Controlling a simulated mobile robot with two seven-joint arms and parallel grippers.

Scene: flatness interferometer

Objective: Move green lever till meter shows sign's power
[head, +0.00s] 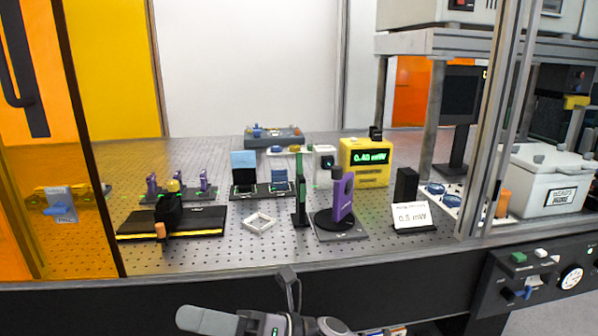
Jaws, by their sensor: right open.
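A yellow power meter (367,163) stands at the back of the perforated optical table; its green display seems to read 0.40 mW. A white sign (411,215) on a dark stand at the right front carries a power value; its lettering looks turned and I cannot read it surely, perhaps 0.50 mW. A slim dark green upright lever (300,200) stands at the middle of the table, just left of a purple lever (342,197) on a round black base. My right gripper (290,282) is open at the bottom centre, below the table's front edge, apart from both levers. My left gripper is out of view.
A black stage (171,220) and purple mounts stand further left. An orange panel (60,200) closes the left side, and a metal post (490,130) the right. A control panel (540,277) is at lower right.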

